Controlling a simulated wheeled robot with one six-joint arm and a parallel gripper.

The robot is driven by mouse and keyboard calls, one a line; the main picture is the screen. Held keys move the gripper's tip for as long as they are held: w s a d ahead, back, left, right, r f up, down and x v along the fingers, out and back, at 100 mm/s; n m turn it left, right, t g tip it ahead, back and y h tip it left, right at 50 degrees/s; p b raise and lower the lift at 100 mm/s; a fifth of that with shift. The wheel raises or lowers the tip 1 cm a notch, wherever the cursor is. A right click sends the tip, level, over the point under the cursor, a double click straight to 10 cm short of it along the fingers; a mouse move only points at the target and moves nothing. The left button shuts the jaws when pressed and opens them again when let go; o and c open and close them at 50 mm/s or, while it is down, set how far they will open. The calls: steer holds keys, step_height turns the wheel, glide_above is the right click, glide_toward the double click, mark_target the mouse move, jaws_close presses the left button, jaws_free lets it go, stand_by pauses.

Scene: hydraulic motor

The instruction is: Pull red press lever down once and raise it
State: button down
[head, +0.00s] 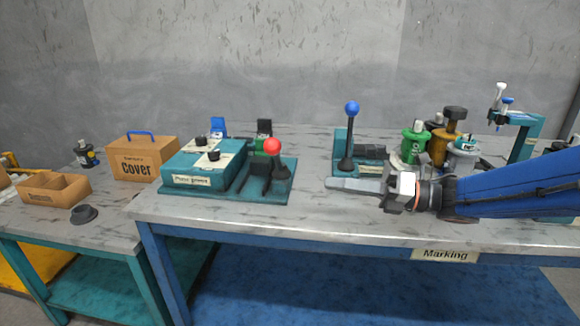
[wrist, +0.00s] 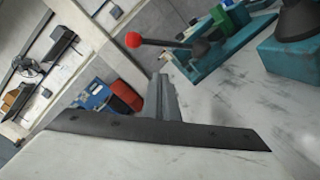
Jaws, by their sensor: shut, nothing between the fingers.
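The red-knobbed press lever (head: 273,147) stands nearly upright at the right end of the teal press (head: 205,165), which sits near the front of the main table. The red knob (wrist: 133,40) and its dark rod also show in the wrist view, with the teal base behind. My gripper (head: 330,183) is shut and empty, pointing left, to the right of the lever and apart from it. Its closed fingers (wrist: 162,92) show in the middle of the wrist view.
A blue-knobbed lever (head: 351,108) on a teal base stands behind my gripper. Green (head: 413,142) and brown (head: 446,140) motor parts and a teal stand (head: 525,125) are at the right. A cover box (head: 143,158) is at the left. Table surface between press and gripper is clear.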

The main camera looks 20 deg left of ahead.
steer(key=shift+s+a+f+n+g, duration=0.15)
steer(key=shift+s+a+n+g, duration=0.1)
steer(key=shift+s+n+g, duration=0.4)
steer(key=shift+s+a, duration=0.2)
steer(key=shift+a, duration=0.4)
glide_toward(276, 157)
steer(key=s+a+f, duration=0.4)
steer(key=a, duration=0.1)
steer(key=shift+w+a+r, duration=0.4)
steer(key=shift+w+r, duration=0.2)
steer(key=shift+w+a+r, duration=0.4)
steer(key=shift+w+r, duration=0.2)
steer(key=shift+w, duration=0.05)
steer(key=shift+r+m, duration=0.15)
steer(key=shift+m, duration=0.1)
